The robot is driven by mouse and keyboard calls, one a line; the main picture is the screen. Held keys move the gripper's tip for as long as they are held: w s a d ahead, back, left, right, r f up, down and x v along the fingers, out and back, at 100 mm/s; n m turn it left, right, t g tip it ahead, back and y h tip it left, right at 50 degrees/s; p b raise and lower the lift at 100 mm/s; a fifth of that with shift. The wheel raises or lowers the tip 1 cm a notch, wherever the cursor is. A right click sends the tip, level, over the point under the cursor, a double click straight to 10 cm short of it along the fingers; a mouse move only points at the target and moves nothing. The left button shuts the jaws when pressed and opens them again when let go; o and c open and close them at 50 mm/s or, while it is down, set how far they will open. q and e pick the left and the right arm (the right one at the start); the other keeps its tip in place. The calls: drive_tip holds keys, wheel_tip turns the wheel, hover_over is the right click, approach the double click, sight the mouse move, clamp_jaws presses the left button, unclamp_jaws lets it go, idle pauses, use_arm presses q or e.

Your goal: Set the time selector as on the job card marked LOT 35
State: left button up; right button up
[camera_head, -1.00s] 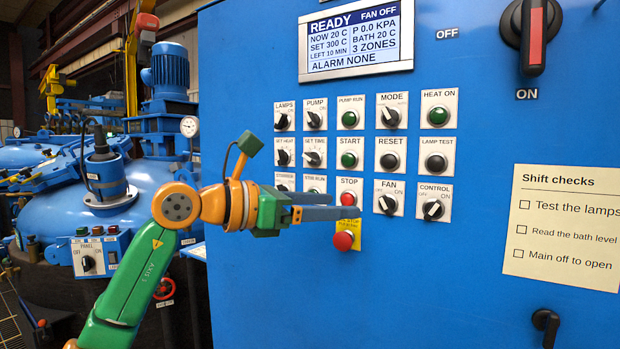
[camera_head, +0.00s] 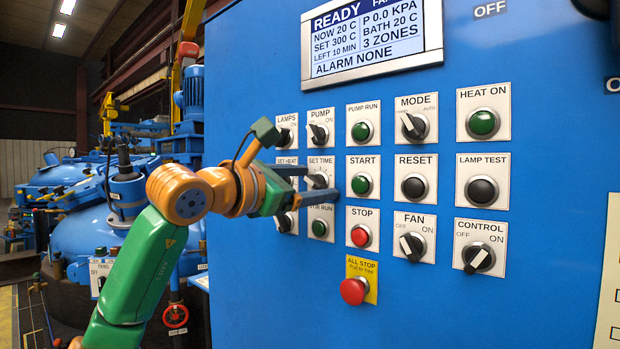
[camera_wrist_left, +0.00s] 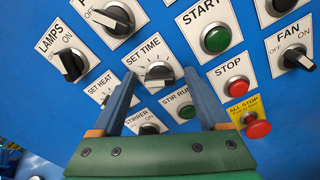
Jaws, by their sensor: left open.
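The SET TIME selector (camera_head: 319,181) is a small knob on a white plate in the middle row of the blue panel, partly behind my left gripper. My left gripper (camera_head: 322,183) is open and empty. In the left wrist view its fingertips (camera_wrist_left: 160,78) appear on either side of the selector; I cannot tell whether they touch it. No card marked LOT 35 shows. My right gripper is not in view.
Close neighbours are SET HEAT (camera_wrist_left: 108,92), STIRRER (camera_wrist_left: 147,128), STIR RUN (camera_head: 319,228) and START (camera_head: 361,185). The red ALL STOP button (camera_head: 353,290) sticks out below. The display (camera_head: 372,40) reads READY, SET 300 C, LEFT 10 MIN.

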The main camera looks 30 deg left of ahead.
use_arm(q)
drive_tip(key=shift+s+r, duration=0.1)
drive_tip(key=shift+s, duration=0.25)
drive_tip(key=c, duration=0.6)
clamp_jaws()
drive_tip(key=shift+m, duration=0.4)
drive_tip(key=shift+r+m+p, duration=0.15)
drive_tip(key=shift+m+p, duration=0.65)
drive_tip(key=shift+m, duration=0.2)
drive_tip(key=m+p, duration=0.1)
drive_tip(key=m, duration=0.1)
drive_tip(key=shift+m, duration=0.3)
drive_tip(key=m+p, duration=0.1)
drive_tip(key=m, duration=0.2)
drive_tip(key=shift+d+p, duration=0.1)
drive_tip(key=shift+p, duration=0.25)
drive_tip(key=shift+f+m+p, duration=0.2)
drive_tip(key=shift+m+p, duration=0.35)
drive_tip(key=shift+m, duration=1.15)
